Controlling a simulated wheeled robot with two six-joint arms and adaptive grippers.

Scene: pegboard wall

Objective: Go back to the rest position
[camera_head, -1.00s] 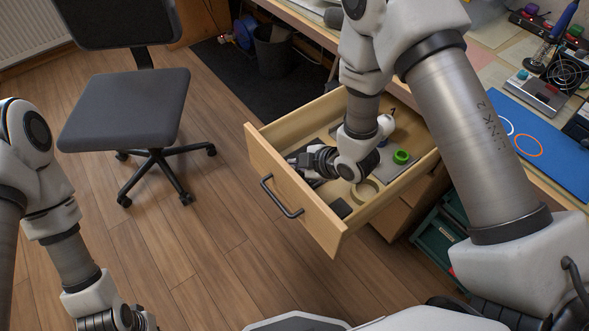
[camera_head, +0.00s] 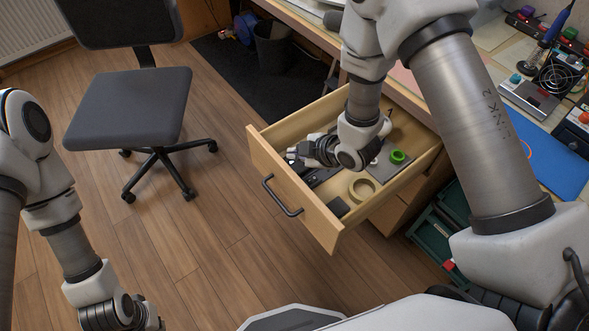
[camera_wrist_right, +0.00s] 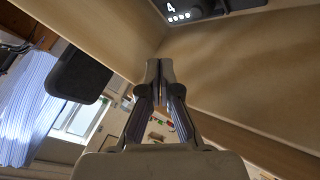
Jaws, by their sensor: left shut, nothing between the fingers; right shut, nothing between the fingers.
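My right gripper (camera_head: 294,155) is over the open wooden drawer (camera_head: 292,190), near its left side, partly hidden behind my own wrist. In the right wrist view its fingers (camera_wrist_right: 160,72) are together with nothing between them, close to bare wood-coloured surfaces. My left gripper (camera_head: 150,322) is low at the left, above the floor, cut by the bottom edge; it is shut and empty, away from any object.
The drawer holds a beige ring (camera_head: 362,187), a green ring (camera_head: 397,156) and dark items. The drawer front has a dark handle (camera_head: 281,196). The workbench with a blue mat (camera_head: 545,155) is at right; an office chair (camera_head: 130,105) stands left. Floor between is clear.

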